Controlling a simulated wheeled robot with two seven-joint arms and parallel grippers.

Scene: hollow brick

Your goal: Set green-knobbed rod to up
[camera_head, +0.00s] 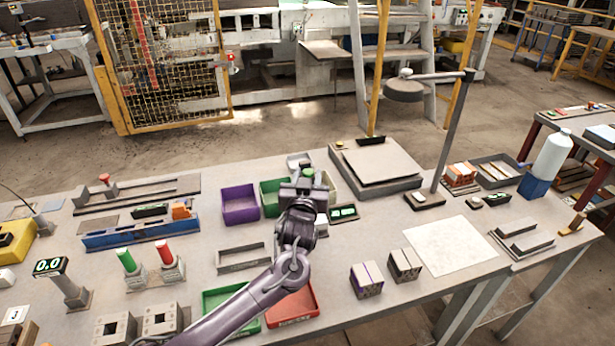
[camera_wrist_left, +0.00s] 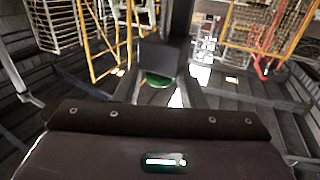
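A green knob (camera_head: 308,173) shows just past the fingers of my left gripper (camera_head: 305,180), near the back middle of the bench. In the left wrist view the green knob (camera_wrist_left: 157,80) appears between the spread fingers, with a bright gap at its right. I see no firm contact between knob and fingers. The rod below it is mostly hidden by my gripper, so its position cannot be told. A green handle (camera_head: 127,260) and a red handle (camera_head: 165,253) stand upright on small bases at the left. My right gripper is not in view.
A purple bin (camera_head: 240,205) and a green bin (camera_head: 272,197) stand left of my gripper. A grey raised plate (camera_head: 376,162) and a lamp stand (camera_head: 452,135) are right of it. Green and red trays (camera_head: 292,306) lie near my forearm.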

